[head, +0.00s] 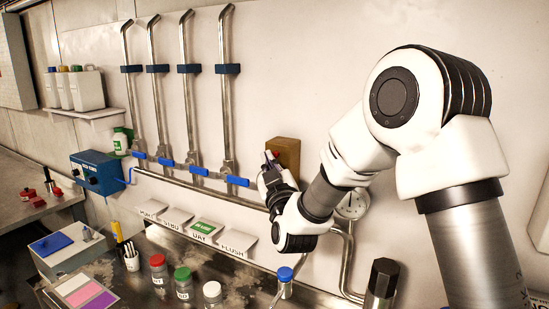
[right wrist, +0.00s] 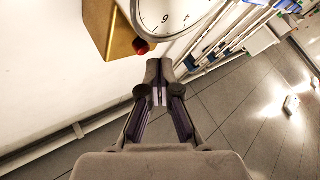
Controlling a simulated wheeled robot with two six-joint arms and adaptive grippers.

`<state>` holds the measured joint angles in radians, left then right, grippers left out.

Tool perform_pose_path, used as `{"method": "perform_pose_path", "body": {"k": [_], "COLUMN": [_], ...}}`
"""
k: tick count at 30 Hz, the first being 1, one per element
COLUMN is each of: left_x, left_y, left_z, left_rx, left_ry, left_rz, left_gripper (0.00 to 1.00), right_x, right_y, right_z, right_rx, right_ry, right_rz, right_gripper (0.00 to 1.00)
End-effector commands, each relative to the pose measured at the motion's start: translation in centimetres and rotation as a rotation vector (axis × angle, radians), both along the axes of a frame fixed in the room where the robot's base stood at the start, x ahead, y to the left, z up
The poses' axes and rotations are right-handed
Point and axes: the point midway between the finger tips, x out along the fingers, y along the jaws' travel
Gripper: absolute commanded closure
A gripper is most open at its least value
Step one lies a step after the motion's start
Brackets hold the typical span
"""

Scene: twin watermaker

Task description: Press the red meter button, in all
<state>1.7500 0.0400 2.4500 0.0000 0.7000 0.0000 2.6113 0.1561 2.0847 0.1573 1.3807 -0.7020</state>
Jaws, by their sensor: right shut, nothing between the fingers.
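The red meter button (right wrist: 141,47) sits on a brass-coloured box (right wrist: 113,30) beside a round dial (right wrist: 168,14) in the right wrist view. In the head view the same box (head: 287,148) is on the white wall, and my right arm covers part of it. My right gripper (head: 269,163) is shut and empty in front of the box's lower left. In the right wrist view its fingertips (right wrist: 160,68) are together, just below and right of the button in the picture. I see a small gap there and no clear contact. My left gripper is not in view.
Several upright pipes with blue valve handles (head: 238,181) line the wall left of my gripper. A pressure gauge (head: 352,205) is partly behind my right arm. Below are labelled trays (head: 203,229) and capped jars (head: 183,283) on a metal bench.

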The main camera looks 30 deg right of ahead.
Motion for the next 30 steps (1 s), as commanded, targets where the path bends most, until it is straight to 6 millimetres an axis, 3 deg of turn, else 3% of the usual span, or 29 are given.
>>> {"method": "perform_pose_path", "body": {"k": [10, 24, 30], "left_x": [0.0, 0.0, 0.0], "left_y": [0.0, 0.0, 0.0], "left_z": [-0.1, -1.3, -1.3], "left_rx": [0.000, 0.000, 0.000], "left_ry": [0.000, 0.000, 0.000], "left_rz": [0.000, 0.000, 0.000], "left_gripper": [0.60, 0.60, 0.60], "right_x": [-0.2, -2.4, -2.6], "right_y": [0.3, 4.1, 4.4], "right_z": [0.0, -0.1, 0.0], "right_rx": [0.000, -0.002, 0.001], "right_ry": [0.000, 0.000, 0.000], "right_rz": [0.000, 0.002, -0.001], "right_gripper": [1.00, 1.00, 1.00]}}
